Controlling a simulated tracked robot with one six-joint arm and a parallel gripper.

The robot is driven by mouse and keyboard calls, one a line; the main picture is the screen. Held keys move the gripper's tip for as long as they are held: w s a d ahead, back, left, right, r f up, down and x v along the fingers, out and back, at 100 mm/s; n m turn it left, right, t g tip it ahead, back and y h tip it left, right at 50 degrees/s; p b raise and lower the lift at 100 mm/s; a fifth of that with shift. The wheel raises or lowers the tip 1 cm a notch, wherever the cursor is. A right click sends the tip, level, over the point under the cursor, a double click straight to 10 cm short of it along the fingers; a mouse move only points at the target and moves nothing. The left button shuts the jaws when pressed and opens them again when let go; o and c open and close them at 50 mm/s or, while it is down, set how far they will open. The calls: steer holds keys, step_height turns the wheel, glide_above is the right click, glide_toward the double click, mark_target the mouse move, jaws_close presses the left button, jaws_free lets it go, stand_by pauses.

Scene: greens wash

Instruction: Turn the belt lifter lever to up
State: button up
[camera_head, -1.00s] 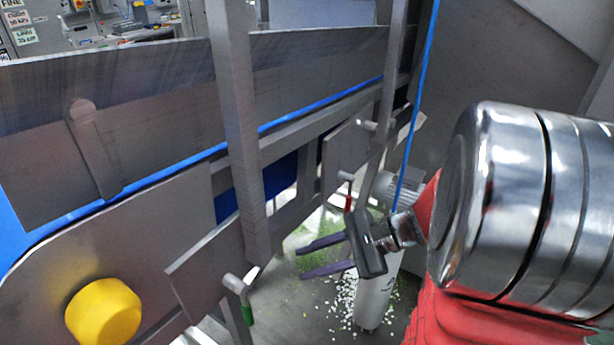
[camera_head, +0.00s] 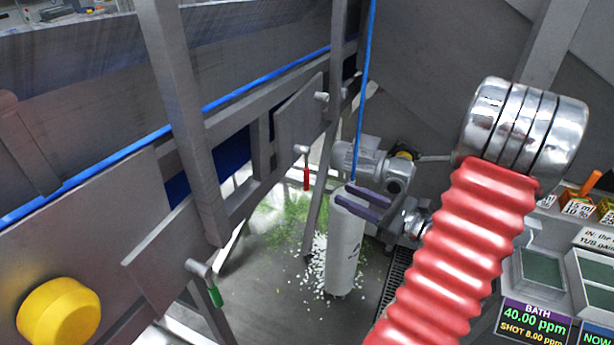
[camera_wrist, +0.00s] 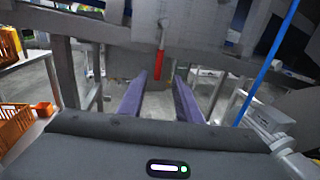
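A lever with a red handle (camera_head: 307,178) hangs down from a grey plate on the machine frame. It also shows in the wrist view (camera_wrist: 160,66), handle down, between the lines of my fingers and ahead of them. A second lever with a green handle (camera_head: 215,296) hangs lower left on another plate. I cannot read which one is the belt lifter lever. My gripper (camera_head: 344,194) has two purple fingers spread apart with nothing between them. It is right of the red handle in the head view and apart from it.
A yellow round knob (camera_head: 58,311) is at lower left. A white cylinder (camera_head: 343,245) stands below my gripper, with green and white bits on the floor. A motor (camera_head: 360,160) sits behind it. A blue vertical line (camera_head: 364,80) runs close by. An orange crate (camera_wrist: 15,125) is at left in the wrist view.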

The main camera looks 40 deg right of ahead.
mark_target(306, 191)
steer(key=shift+w, duration=0.1)
steer(key=shift+x, duration=6.85)
steer(key=shift+a, duration=0.1)
steer(key=shift+c, duration=0.3)
jaws_close()
